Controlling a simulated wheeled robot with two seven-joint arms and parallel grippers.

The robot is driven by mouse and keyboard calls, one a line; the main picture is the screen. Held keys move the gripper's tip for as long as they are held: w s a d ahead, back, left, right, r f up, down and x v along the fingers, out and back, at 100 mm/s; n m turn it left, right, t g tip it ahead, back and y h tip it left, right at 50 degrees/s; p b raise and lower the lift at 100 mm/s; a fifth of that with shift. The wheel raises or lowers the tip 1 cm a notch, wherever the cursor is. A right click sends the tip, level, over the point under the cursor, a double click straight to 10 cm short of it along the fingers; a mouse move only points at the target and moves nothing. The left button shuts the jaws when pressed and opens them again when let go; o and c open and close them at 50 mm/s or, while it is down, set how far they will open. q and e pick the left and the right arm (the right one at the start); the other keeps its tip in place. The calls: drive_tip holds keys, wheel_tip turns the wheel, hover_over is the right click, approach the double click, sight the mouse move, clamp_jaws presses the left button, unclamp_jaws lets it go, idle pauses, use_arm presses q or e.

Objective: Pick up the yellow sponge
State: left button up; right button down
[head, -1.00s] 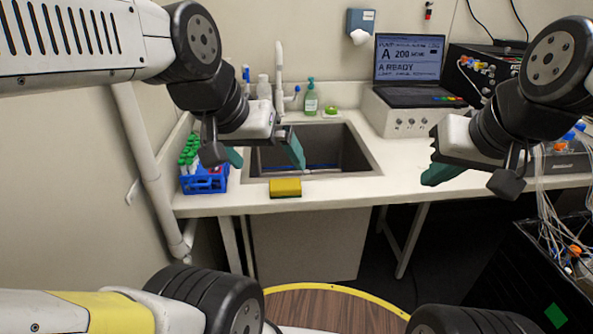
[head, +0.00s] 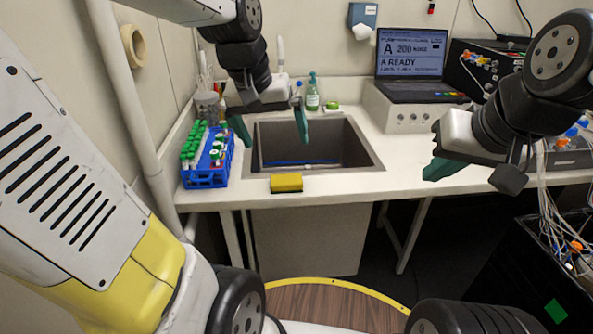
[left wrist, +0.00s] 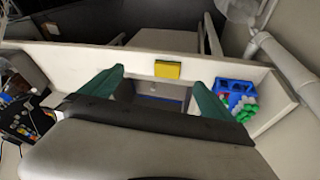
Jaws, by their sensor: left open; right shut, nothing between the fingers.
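The yellow sponge (head: 286,182) with a dark underside lies flat on the white counter at the front edge, just in front of the sink. It also shows in the left wrist view (left wrist: 167,69), between and beyond my fingertips. My left gripper (head: 272,132) is open and empty above the sink's left part, behind and above the sponge, not touching it. Its two green fingers also show in the left wrist view (left wrist: 157,80). My right gripper (head: 430,172) is shut and empty, over the counter right of the sink.
A blue rack (head: 207,172) of green-capped tubes stands left of the sink (head: 253,165). A green soap bottle (head: 312,97) stands behind the sink. A laptop (head: 411,62) sits at the back right. The counter around the sponge is clear.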

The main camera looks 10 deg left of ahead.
use_arm(q)
drive_tip(key=w+f+n+g, duration=0.1)
drive_tip(key=w+f+g, duration=0.1)
drive_tip(key=w+f, duration=0.55)
drive_tip(key=n+g+y, duration=0.1)
drive_tip(key=g+y, duration=0.1)
hover_over(286, 179)
wheel_tip(286, 179, down, 6)
drive_tip(key=shift+s+a, duration=0.1)
drive_tip(key=shift+s, duration=0.05)
drive_tip(key=shift+f, duration=0.35)
drive_tip(key=f, duration=0.8)
drive_tip(key=shift+w, duration=0.25)
drive_tip(key=shift+r, duration=0.1)
drive_tip(key=shift+c, duration=0.2)
drive_tip(key=c, duration=1.3)
drive_tip(key=shift+o, duration=0.2)
drive_tip(key=shift+r, duration=0.15)
